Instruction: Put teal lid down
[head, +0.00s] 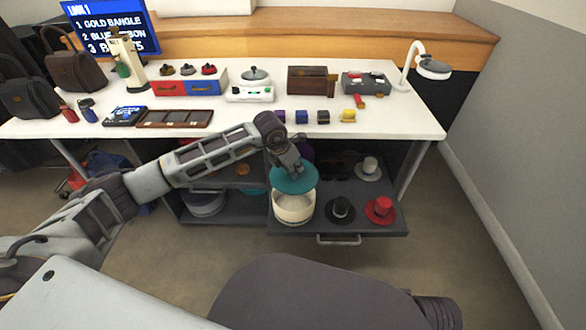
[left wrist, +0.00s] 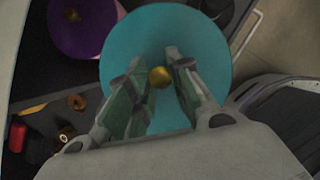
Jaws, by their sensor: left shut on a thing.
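The teal lid (head: 294,180) is a round disc with a gold knob (left wrist: 160,78), held over the back part of a round cream box (head: 293,208). The box stands in the pulled-out drawer, and part of its open inside shows below the lid's front edge. My left gripper (head: 291,166) is above the lid, shut on its knob. In the left wrist view the teal lid (left wrist: 125,55) fills the middle and hides the box. I cannot tell the exact gap between lid and box. My right gripper is not in view.
The drawer (head: 366,226) also holds a black hat (head: 340,211), a red hat (head: 381,210) and a grey-white hat (head: 369,168). A purple round thing (left wrist: 85,25) lies beside the lid in the left wrist view. The white tabletop (head: 410,120) overhangs the drawer's back.

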